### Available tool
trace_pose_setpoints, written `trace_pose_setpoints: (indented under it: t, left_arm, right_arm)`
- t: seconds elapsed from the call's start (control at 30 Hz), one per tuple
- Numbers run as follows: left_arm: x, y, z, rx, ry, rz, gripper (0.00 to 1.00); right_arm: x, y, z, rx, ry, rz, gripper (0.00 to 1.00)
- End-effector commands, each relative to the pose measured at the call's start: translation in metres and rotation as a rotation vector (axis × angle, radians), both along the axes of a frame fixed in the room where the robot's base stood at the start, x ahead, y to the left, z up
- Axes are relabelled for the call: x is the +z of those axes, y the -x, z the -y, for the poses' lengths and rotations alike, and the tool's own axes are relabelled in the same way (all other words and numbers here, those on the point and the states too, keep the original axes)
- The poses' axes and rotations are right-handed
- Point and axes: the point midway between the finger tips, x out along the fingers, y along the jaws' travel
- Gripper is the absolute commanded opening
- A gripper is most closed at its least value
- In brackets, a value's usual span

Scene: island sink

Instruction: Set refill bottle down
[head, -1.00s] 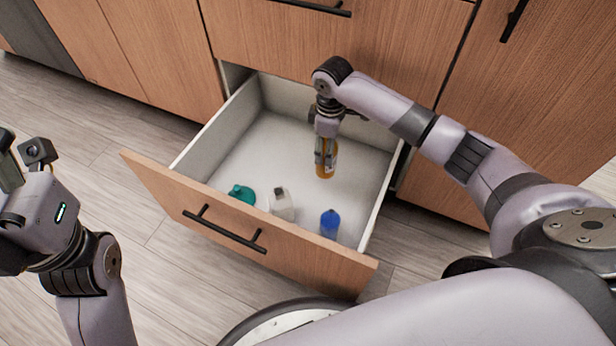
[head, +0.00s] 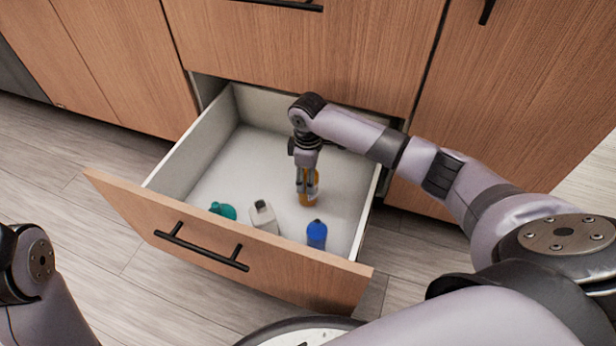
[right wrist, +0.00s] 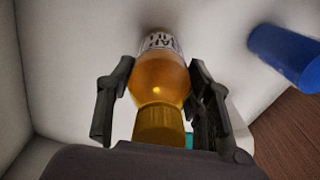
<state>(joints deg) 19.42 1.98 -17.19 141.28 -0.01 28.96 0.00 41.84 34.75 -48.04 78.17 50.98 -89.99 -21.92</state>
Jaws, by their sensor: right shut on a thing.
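The refill bottle is amber with a white label. My right gripper (head: 307,184) is shut on the refill bottle (head: 311,190), upright inside the open drawer (head: 162,172). In the right wrist view the refill bottle (right wrist: 160,80) stands between the two fingers (right wrist: 160,95), its cap end nearest the camera. Whether its base touches the drawer floor I cannot tell. Of my left arm, only a link shows at the lower left of the head view; its gripper is out of frame.
In the drawer's front stand a teal bottle (head: 223,210), a white bottle (head: 264,217) and a blue bottle (head: 317,234). The blue one also shows in the right wrist view (right wrist: 285,52). The drawer floor's left and back are clear.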

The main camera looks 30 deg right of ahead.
Motion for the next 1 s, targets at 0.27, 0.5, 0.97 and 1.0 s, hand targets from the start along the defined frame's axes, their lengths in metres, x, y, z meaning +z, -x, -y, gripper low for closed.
trace_pose_setpoints:
  t: [0.27,0.5,0.97,1.0]
  left_arm:
    - [-0.001,-0.001,0.000,-0.001,0.001,-0.004,0.63]
    - [-0.001,-0.001,0.000,-0.001,0.001,-0.004,0.63]
    - [0.003,-0.004,-0.001,-0.001,0.003,-0.019,0.63]
    - [0.000,-0.009,-0.001,-0.001,0.002,-0.042,0.63]
  right_arm:
    - [-0.003,0.000,0.000,0.000,0.000,0.000,0.53]
    - [-0.003,0.000,0.000,-0.001,0.000,0.000,0.67]
    - [0.017,0.000,0.000,0.000,-0.002,0.001,0.67]
    - [0.024,0.000,0.000,-0.001,-0.002,0.001,0.67]
